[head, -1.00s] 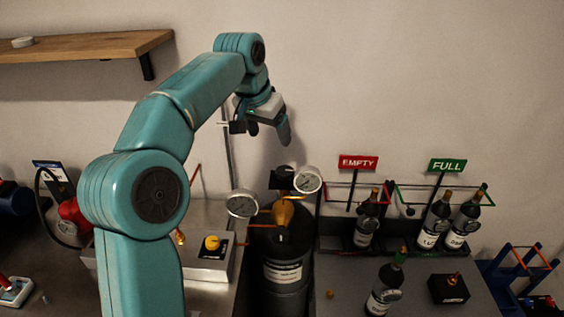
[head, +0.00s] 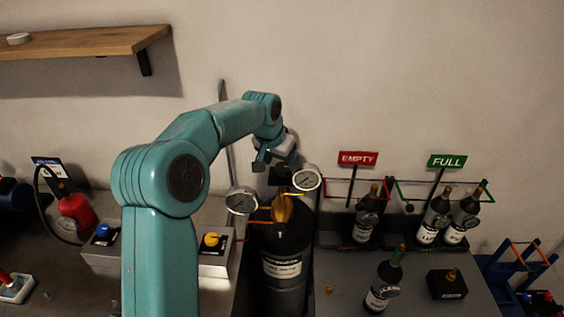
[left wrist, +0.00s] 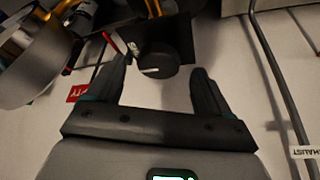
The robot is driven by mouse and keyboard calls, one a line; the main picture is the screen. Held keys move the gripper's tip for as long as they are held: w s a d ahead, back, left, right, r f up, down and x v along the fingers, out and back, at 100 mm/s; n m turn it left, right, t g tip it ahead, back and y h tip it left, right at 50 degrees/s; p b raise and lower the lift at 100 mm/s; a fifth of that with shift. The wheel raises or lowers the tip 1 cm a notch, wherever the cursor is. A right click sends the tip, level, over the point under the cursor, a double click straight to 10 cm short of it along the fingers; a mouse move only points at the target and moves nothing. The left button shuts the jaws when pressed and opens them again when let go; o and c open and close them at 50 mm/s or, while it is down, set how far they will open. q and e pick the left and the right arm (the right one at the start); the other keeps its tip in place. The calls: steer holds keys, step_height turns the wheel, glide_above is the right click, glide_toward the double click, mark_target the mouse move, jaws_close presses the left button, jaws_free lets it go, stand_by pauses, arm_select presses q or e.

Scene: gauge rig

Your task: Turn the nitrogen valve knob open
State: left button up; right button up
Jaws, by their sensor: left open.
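A black round knob (left wrist: 158,65) with a pale mark shows in the left wrist view between the fingertips of my left gripper (left wrist: 163,78). It appears a little beyond the fingers, with gaps on both sides. In the head view the black valve block (head: 280,178) sits behind the brass regulator (head: 283,208), atop the dark gas cylinder (head: 284,262). My left gripper (head: 277,163) is open just above and behind it, partly hidden by its own wrist. Contact cannot be told. My right gripper is not in view.
Two round gauges (head: 242,200) (head: 306,178) flank the regulator closely. A yellow knob (head: 211,240) and a blue knob (head: 103,231) sit on metal boxes at left. Bottles stand at right beneath the EMPTY sign (head: 358,158) and FULL sign (head: 446,161). A wooden shelf (head: 85,44) hangs upper left.

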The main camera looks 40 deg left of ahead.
arm_select(q)
steer(key=shift+x, duration=1.05)
steer(key=shift+s+r, duration=0.1)
steer(key=shift+w+d, duration=0.1)
steer(key=shift+w, duration=0.1)
steer(key=c, duration=1)
steer(key=shift+c, duration=0.2)
steer(key=shift+n, duration=0.3)
steer(key=n+y+b, duration=0.1)
steer(key=n+b, duration=0.1)
steer(key=n, duration=0.1)
steer(key=shift+d+g+y, duration=0.1)
steer(key=shift+g+y, duration=0.2)
steer(key=shift+w+n+g+y+b, duration=0.1)
steer(key=shift+n+g+y+b, duration=0.3)
steer(key=shift+n, duration=1.4)
steer(key=shift+r, duration=0.1)
